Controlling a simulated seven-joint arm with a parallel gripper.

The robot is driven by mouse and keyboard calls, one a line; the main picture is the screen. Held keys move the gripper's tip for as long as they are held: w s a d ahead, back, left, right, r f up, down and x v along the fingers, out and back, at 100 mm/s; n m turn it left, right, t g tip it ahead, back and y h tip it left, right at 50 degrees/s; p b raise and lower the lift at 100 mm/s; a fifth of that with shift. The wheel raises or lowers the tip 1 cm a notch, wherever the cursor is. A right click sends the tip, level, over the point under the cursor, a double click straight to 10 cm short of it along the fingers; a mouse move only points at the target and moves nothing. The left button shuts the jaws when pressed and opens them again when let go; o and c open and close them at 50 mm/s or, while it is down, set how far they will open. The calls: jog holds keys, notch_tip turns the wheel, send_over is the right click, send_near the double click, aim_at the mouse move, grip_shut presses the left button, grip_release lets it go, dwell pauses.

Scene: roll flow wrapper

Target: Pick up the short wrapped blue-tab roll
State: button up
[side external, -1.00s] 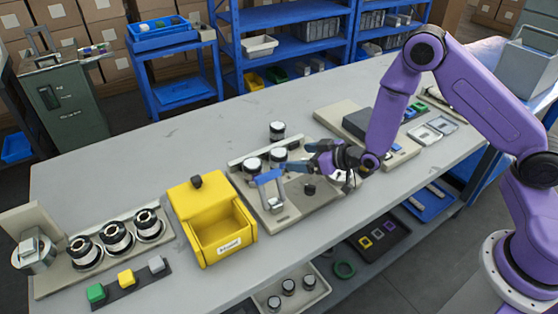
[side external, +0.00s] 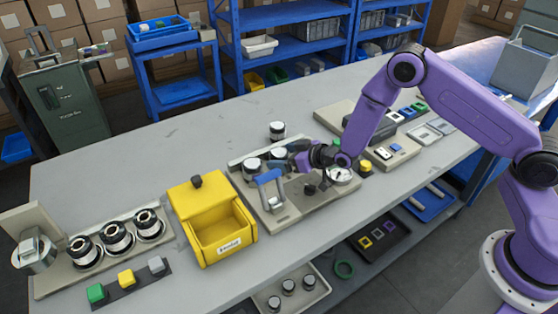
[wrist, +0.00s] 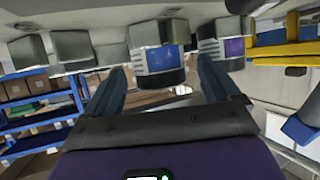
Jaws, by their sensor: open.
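My gripper (wrist: 160,66) is open, with nothing visibly held. In the side view my gripper (side external: 301,153) is low over the beige fixture (side external: 305,212), just right of the white-and-black rolls (side external: 252,167). Its fingertips are small and partly hidden there, so I cannot tell whether they touch a roll. No tab colour is readable in that view.
A blue-handled clamp (side external: 268,180) stands in front of the rolls. A yellow bin (side external: 218,232) is to the left, a round dial (side external: 341,175) to the right. Another roll (side external: 277,131) stands behind the fixture. The bench behind the yellow bin is clear.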

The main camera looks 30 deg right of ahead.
aim_at(285, 155)
jog(key=c, duration=1.2)
jog(key=shift+r, duration=0.15)
jog(key=shift+r, duration=0.5)
notch_tip(285, 155, up, 2)
jog(key=shift+r, duration=0.1)
jog(key=a+v, duration=0.1)
jog(key=v, duration=0.4)
jog(key=r+v, duration=0.1)
jog(key=v, duration=0.5)
jog(key=a+r+v, duration=0.1)
jog(key=v, duration=0.4)
jog(key=shift+s+a+r, duration=0.2)
jog(key=shift+s+r, duration=0.05)
